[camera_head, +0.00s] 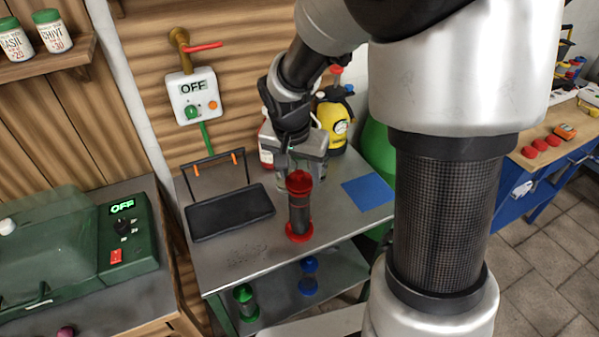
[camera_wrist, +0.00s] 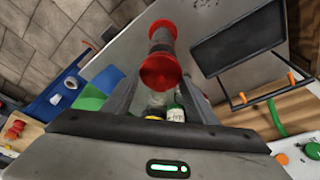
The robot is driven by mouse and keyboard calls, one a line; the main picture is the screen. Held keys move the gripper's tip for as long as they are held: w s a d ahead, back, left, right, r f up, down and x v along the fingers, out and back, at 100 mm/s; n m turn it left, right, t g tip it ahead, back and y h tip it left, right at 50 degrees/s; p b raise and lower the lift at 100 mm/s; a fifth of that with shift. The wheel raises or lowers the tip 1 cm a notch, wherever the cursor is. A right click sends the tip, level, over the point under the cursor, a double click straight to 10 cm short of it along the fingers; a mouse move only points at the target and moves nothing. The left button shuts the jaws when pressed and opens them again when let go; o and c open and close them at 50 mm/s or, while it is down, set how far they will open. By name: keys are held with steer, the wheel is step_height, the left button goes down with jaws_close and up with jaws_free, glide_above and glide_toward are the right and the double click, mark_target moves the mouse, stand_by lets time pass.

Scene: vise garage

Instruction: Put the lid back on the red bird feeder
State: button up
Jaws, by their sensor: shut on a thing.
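The red bird feeder (camera_head: 300,216) stands upright on the grey metal table, a dark see-through tube on a red base. My gripper (camera_head: 297,172) reaches down from above and is shut on the red lid (camera_head: 299,183). The lid is at the top of the tube; I cannot tell whether it touches the tube or hovers just above it. In the wrist view, the lid (camera_wrist: 162,73) lies between the fingertips of my gripper (camera_wrist: 161,80), with the tube and the feeder's red base (camera_wrist: 163,27) beyond it.
A black tray (camera_head: 230,213) lies left of the feeder and a blue square (camera_head: 368,192) lies right. A yellow spray bottle (camera_head: 335,122) stands behind. Green (camera_head: 246,302) and blue (camera_head: 308,275) feeder-like items are on the lower shelf. The table's front is clear.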

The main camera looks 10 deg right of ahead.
steer(key=o, duration=1.6)
steer(key=shift+r, duration=0.15)
steer(key=shift+r+p, duration=2.2)
steer(key=shift+r, duration=1.2)
steer(key=shift+c, duration=0.4)
jaws_close()
steer(key=shift+f, duration=0.2)
